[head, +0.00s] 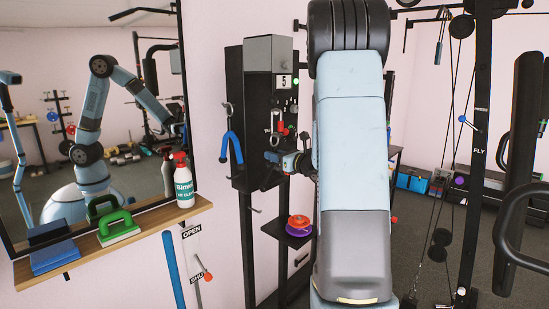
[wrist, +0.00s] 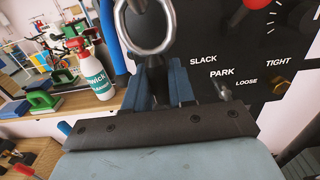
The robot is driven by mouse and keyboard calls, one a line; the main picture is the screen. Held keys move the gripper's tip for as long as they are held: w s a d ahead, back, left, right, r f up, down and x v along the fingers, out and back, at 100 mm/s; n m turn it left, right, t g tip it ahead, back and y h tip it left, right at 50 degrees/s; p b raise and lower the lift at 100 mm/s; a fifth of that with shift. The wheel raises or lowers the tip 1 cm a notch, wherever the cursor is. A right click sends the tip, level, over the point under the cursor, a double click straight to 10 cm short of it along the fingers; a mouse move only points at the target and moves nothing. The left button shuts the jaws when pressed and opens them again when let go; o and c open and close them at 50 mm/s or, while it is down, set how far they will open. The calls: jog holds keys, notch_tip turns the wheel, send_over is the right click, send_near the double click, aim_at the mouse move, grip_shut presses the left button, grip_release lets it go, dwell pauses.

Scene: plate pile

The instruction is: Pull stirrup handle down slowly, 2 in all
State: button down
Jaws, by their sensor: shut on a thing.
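The stirrup handle (wrist: 148,52) shows in the wrist view as a shiny metal loop at the top, just above and between my finger pads. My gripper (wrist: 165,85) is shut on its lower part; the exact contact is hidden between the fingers. In the head view my gripper (head: 274,157) is at the front of the black wall machine (head: 258,85), below its small display reading 5 and a green light. My arm covers the right part of the machine. The dial panel (wrist: 235,50) has the words SLACK, PARK, LOOSE and TIGHT.
A blue hooked bar (head: 233,145) hangs on the machine's left side. A small stand (head: 290,236) holds red and purple discs. Gym frames stand at right.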

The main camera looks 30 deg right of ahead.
jog(key=shift+r, duration=1.2)
jog(key=shift+r, duration=1.15)
jog(key=shift+r, duration=0.25)
jog(key=shift+f, duration=0.1)
jog(key=shift+f, duration=1.15)
